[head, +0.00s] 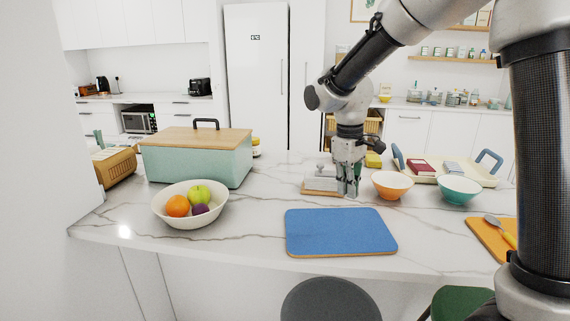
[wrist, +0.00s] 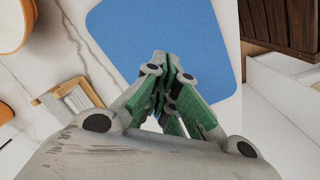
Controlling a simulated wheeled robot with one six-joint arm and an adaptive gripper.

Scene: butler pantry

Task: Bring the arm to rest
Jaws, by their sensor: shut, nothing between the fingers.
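My gripper (head: 351,192) points down over the marble counter (head: 250,220), behind the blue mat (head: 340,231) and left of the orange bowl (head: 392,184). In the wrist view, my gripper (wrist: 176,80) has its green-sided fingers together, with nothing between them. The blue mat (wrist: 160,35) shows beyond the fingertips there. The arm reaches in from the upper right of the head view. Whether the fingertips touch the counter, I cannot tell.
A wooden-based item (head: 318,189) lies close behind my gripper. A teal bowl (head: 459,189) and a tray (head: 478,176) stand at right. A fruit bowl (head: 189,212) and a mint bread box (head: 200,160) stand at left. Bare marble lies between the fruit bowl and the mat.

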